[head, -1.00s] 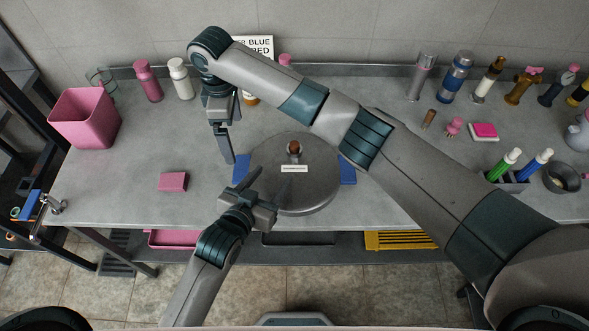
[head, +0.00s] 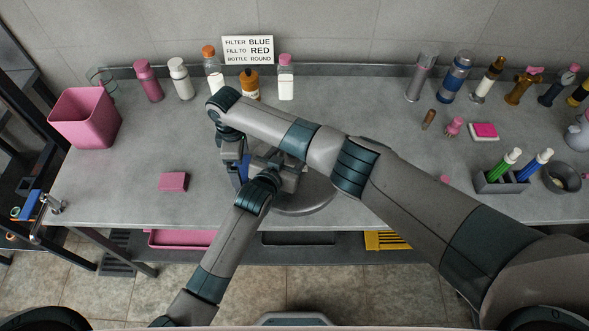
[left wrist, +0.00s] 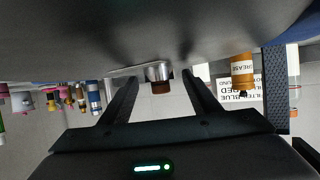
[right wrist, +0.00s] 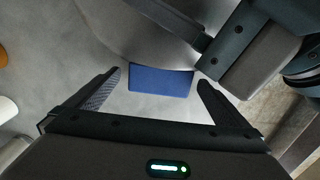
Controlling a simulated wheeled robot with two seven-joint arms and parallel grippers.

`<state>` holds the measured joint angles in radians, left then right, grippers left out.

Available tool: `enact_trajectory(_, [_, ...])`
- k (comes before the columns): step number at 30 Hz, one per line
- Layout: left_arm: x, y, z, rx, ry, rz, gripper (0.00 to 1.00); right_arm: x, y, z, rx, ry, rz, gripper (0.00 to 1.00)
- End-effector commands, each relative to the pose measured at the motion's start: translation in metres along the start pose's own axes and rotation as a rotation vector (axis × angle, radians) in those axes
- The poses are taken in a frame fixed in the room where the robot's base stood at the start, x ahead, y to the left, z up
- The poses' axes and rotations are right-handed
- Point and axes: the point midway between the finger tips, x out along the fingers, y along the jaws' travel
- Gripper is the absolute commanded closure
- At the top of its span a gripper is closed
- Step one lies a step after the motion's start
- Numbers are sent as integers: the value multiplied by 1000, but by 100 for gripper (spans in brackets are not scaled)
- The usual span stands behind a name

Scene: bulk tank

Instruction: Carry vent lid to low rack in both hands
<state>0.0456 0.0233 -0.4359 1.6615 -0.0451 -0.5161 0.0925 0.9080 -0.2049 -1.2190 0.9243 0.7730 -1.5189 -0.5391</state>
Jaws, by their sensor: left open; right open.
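The vent lid is a round grey disc (head: 305,203) flat on the bench, largely hidden behind my arms. Its brown knob shows in the left wrist view (left wrist: 161,87), in line with the gap between the open fingers of my left gripper (left wrist: 158,78). In the head view my left gripper (head: 283,170) is over the lid. My right gripper (head: 236,160) is at the lid's left side, pointing down and open. In the right wrist view a blue piece (right wrist: 161,80) at the lid's edge (right wrist: 110,25) lies between its fingertips, not visibly clamped. I cannot tell which shelf is the low rack.
A dark shelf (head: 340,252) under the bench holds a pink tray (head: 180,240) and a yellow grate (head: 388,240). A black frame (head: 25,150) stands at left. A pink block (head: 173,182), pink bin (head: 85,117) and several bottles stand around the bench.

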Motion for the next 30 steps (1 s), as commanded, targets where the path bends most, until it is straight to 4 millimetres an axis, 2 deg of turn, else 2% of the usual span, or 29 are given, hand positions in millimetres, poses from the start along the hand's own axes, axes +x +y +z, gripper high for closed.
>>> enact_trajectory(4, [7, 0, 0, 0, -1, 0, 44, 8, 0, 0, 0, 0, 0, 0])
enact_trajectory(13, [9, 0, 0, 0, -1, 0, 44, 9, 0, 0, 0, 0, 0, 0])
enact_trajectory(14, [9, 0, 0, 0, -1, 0, 46, 9, 0, 0, 0, 0, 0, 2])
enact_trajectory(18, [8, 0, 0, 0, -1, 0, 79, 9, 0, 0, 0, 0, 1, 36])
enact_trajectory(21, [8, 0, 0, 0, -1, 0, 100, 9, 0, 0, 1, 0, 1, 60])
enact_trajectory(23, [8, 0, 0, 0, -1, 0, 100, 9, 0, 0, 1, 0, 1, 74])
enact_trajectory(30, [8, 0, -2, 0, 2, 0, 100, 7, 1, 0, 0, 0, 2, 74])
